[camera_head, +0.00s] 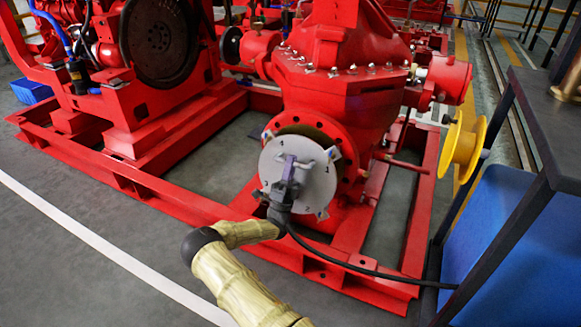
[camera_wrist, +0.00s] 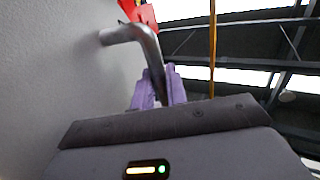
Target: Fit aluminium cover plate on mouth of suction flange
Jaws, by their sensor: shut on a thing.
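The aluminium cover plate (camera_head: 319,183) is a round grey disc with small tabs at its rim, in the middle of the head view. It stands upright in front of the red suction flange (camera_head: 337,135) and hides most of its mouth. The flange's upper and right rim with bolt holes shows past the plate. I cannot tell whether plate and flange touch. My gripper (camera_head: 290,172) is shut on the plate's handle, a bent metal bar (camera_wrist: 135,36) in the wrist view. The purple fingers (camera_wrist: 156,88) are on either side of the bar. The plate's grey face (camera_wrist: 50,70) fills the left of that view.
The red pump (camera_head: 345,95) stands on a red base frame (camera_head: 200,208) whose rails run around the flange. A dark table (camera_head: 545,125), a yellow wheel (camera_head: 463,145) and a blue box (camera_head: 490,230) stand at right. The floor at lower left is clear.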

